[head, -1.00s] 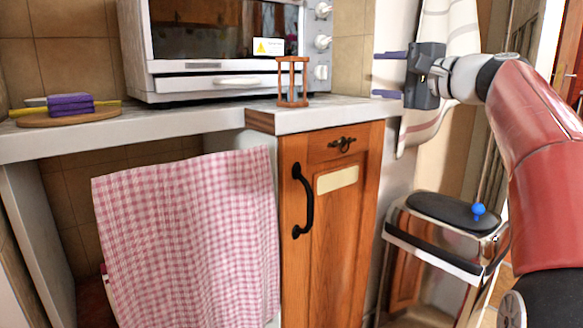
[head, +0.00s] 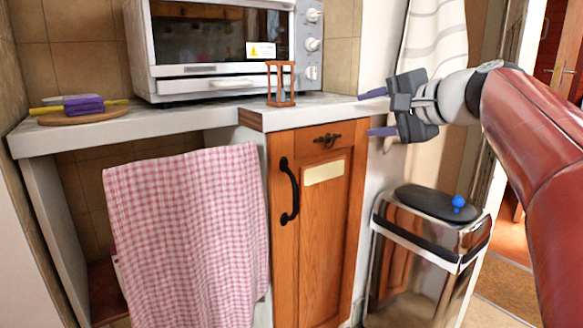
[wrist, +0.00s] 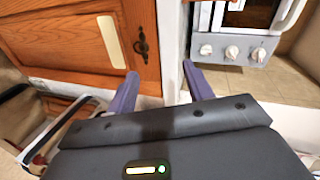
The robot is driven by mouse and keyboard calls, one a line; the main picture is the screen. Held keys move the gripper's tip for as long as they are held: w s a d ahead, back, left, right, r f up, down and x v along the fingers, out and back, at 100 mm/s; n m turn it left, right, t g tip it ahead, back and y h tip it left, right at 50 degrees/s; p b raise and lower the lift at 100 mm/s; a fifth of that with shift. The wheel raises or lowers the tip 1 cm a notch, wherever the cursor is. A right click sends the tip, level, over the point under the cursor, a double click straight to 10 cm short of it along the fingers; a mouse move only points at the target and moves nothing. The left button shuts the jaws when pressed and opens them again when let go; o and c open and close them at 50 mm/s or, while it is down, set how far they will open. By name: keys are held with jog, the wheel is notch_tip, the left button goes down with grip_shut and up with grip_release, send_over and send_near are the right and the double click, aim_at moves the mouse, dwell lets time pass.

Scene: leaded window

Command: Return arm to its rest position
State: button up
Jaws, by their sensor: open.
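My gripper (head: 374,113) is at the upper right of the head view, on the end of my red arm. Its two purple fingers point left and stand apart, with nothing between them. It is in the air to the right of the wooden cabinet (head: 338,215) and above the trash bin. In the wrist view my gripper (wrist: 157,88) shows its two spread fingers, with the cabinet door at left and the oven knobs at upper right.
An hourglass-like wooden frame (head: 280,84) stands near the counter's (head: 180,120) right end, before the oven (head: 220,50). A purple sponge-like stack (head: 84,104) lies on a round board. A checked cloth (head: 190,235) hangs below. The bin (head: 425,245) has a blue ball on its lid.

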jog(key=s+f+n+g+h+p, duration=0.6)
jog(key=s+f+n+h+p, duration=0.2)
jog(key=s+f, duration=1.5)
jog(key=s+n, duration=0.1)
jog(key=s, duration=0.3)
jog(key=shift+f+g+p, duration=0.3)
jog(key=shift+p, duration=0.05)
jog(key=shift+s, duration=0.1)
